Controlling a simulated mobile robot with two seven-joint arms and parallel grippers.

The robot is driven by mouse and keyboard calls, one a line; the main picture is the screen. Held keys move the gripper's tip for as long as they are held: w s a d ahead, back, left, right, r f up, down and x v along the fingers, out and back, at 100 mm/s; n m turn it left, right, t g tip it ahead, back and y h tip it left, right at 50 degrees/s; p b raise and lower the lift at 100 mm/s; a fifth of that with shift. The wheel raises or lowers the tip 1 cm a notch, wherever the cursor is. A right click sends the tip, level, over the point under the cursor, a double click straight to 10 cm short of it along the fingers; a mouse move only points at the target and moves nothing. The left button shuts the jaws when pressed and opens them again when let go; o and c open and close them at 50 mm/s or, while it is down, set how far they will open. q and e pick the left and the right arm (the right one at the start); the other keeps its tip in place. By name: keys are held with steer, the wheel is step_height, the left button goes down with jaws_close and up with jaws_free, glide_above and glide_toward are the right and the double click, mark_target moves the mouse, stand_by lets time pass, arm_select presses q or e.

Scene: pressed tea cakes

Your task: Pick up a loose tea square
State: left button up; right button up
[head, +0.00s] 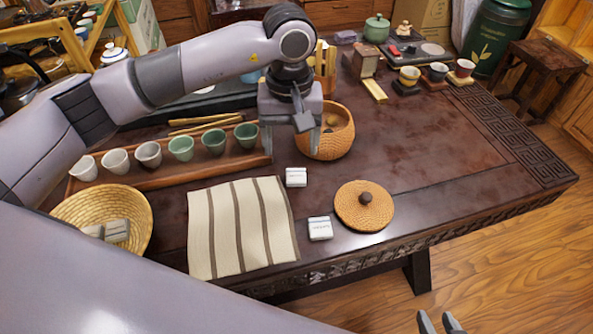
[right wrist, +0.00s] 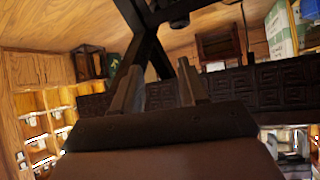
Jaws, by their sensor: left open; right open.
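Two loose pale wrapped tea squares lie on the dark table. One tea square (head: 296,177) is right of the striped cloth's top corner; the other tea square (head: 320,228) is nearer the front edge, left of the woven lid. More wrapped squares (head: 117,231) lie in the shallow straw basket (head: 77,207) at left. My left gripper (head: 290,145) hangs open above the table, beside the round woven basket (head: 343,143) and behind the nearer-cloth square, holding nothing visible. My right gripper (head: 441,325) is open and empty at the bottom edge, off the table's front; its fingers also show in the right wrist view (right wrist: 160,95).
A striped cloth (head: 200,235) lies at the front. A wooden tray (head: 180,180) holds a row of several cups behind it. The woven lid (head: 363,200) with a dark knob lies at right. The table's right half is mostly clear.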

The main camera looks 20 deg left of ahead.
mark_target(296, 175)
arm_select(q)
steer(key=shift+w+a+f+b, duration=0.1)
steer(key=shift+w+f+b, duration=0.2)
steer(key=shift+f, duration=0.5)
steer(key=f, duration=0.4)
steer(key=d+f, duration=0.1)
steer(key=f, duration=0.2)
steer(key=shift+p, duration=0.35)
steer(key=shift+r, duration=0.1)
steer(key=c, duration=1.1)
